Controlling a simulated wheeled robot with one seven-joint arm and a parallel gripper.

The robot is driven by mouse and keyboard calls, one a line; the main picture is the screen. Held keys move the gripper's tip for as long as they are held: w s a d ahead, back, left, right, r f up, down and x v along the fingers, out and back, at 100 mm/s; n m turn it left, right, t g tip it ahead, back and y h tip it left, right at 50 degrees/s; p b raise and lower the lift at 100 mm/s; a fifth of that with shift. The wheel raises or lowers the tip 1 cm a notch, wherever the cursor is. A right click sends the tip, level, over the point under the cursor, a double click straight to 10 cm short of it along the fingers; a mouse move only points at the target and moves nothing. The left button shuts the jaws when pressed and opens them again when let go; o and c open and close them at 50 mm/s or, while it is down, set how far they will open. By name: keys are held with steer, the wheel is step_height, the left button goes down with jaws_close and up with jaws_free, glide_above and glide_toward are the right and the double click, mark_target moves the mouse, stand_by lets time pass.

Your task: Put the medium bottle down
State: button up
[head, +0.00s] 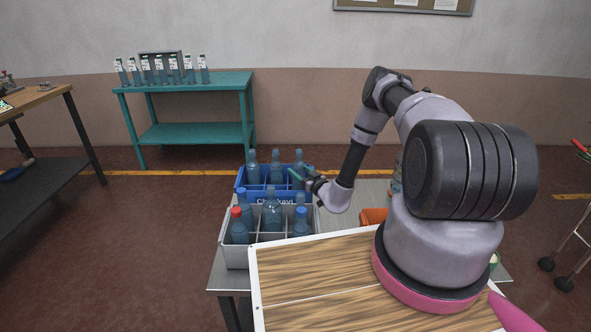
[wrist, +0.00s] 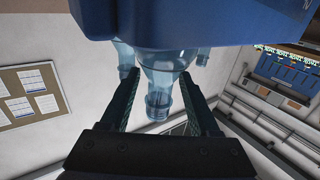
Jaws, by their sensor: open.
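My gripper (head: 301,178) is at the right part of the blue crate (head: 262,199), beside the neck of a clear blue bottle (head: 299,160). In the wrist view, which looks upside down, my gripper (wrist: 158,82) is open. Its two fingers stand on either side of a bottle neck (wrist: 159,104), with gaps visible. That bottle's lower part is hidden by the blue crate (wrist: 220,22), so it appears to stand inside it. I take it for the medium bottle, though the frames do not confirm its size against the others.
More bottles stand in the blue crate. A grey crate (head: 237,254) in front holds several bottles, some capped red or blue. An orange container (head: 373,217) is right of the crates. A wood-topped board (head: 300,285) lies nearer me. A teal table (head: 190,82) stands behind.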

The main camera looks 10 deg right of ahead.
steer(key=v, duration=1)
steer(key=w+a+r+n+g+y, duration=0.1)
steer(key=a+r+n+g+y, duration=0.3)
steer(key=r+n, duration=0.55)
steer(key=a+r+n+g+y, duration=0.2)
steer(key=a+r+n+y, duration=0.25)
steer(key=r+n, duration=0.5)
steer(key=s+a+r+n+g, duration=0.2)
steer(key=s+r+n+g, duration=0.2)
steer(key=r+n, duration=0.3)
steer(key=s+a+r+n+g, duration=0.2)
steer(key=s+r+n+g, duration=0.25)
steer(key=r+n, duration=0.3)
steer(key=s+d+r+n+t+h, duration=0.2)
steer(key=s+d+r+n+h, duration=0.4)
steer(key=s+r+n, duration=0.4)
steer(key=s+d+r+n+t+h, duration=0.3)
steer(key=s+d+r+n+h, duration=0.3)
steer(key=n, duration=1.4)
steer(key=shift+s+d+r+h, duration=0.2)
steer(key=shift+s+r+h, duration=0.45)
steer(key=shift+s+r, duration=1.9)
steer(key=shift+s+f, duration=0.6)
